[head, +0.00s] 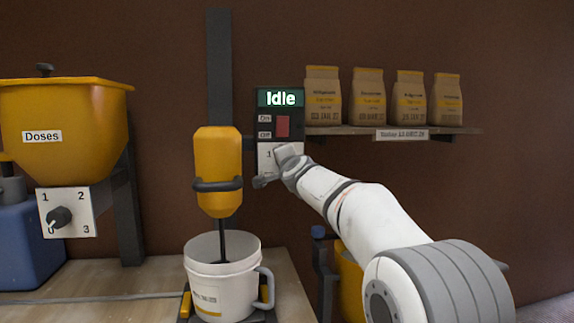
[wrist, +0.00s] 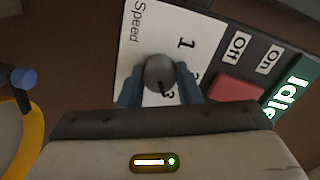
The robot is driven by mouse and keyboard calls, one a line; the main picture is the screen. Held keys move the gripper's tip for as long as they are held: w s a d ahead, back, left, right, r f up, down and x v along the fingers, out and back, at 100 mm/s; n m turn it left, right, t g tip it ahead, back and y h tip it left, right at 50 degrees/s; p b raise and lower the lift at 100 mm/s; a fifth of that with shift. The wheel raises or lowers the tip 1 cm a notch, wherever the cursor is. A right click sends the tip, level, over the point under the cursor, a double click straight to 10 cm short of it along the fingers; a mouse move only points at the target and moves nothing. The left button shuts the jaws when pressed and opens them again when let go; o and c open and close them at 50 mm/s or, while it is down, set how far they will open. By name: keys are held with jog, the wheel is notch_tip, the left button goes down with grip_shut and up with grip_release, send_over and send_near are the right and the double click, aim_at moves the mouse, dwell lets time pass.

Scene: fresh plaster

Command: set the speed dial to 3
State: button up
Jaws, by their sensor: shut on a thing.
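The speed dial (wrist: 160,72) is a dark grey round knob on a white plate (wrist: 140,25) labelled Speed. My gripper (wrist: 160,90) has one finger on each side of the knob and is shut on it. The numeral 1 shows clear in the wrist view; another numeral is partly hidden by the right finger, and what looks like a 3 shows just below the knob. I cannot tell which numeral the dial points to. In the head view my gripper (head: 270,172) covers the knob and most of the plate (head: 267,151). The display (head: 280,98) above reads Idle.
A red On/Off switch (head: 282,126) sits close above the dial. The yellow mixer (head: 218,160) hangs left of it over a white bucket (head: 222,285). A yellow hopper (head: 65,110) with a Doses dial (head: 60,217) stands far left. A shelf (head: 350,131) holds paper bags on the right.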

jog(key=shift+d+r, duration=0.15)
jog(key=shift+r, duration=0.25)
jog(key=o, duration=0.8)
jog(key=shift+f, duration=0.1)
jog(key=shift+o, duration=0.8)
jog(key=shift+f, duration=0.15)
jog(key=b+v, duration=0.2)
jog(key=v, duration=0.5)
jog(key=shift+s, duration=0.4)
jog(key=shift+d, duration=0.1)
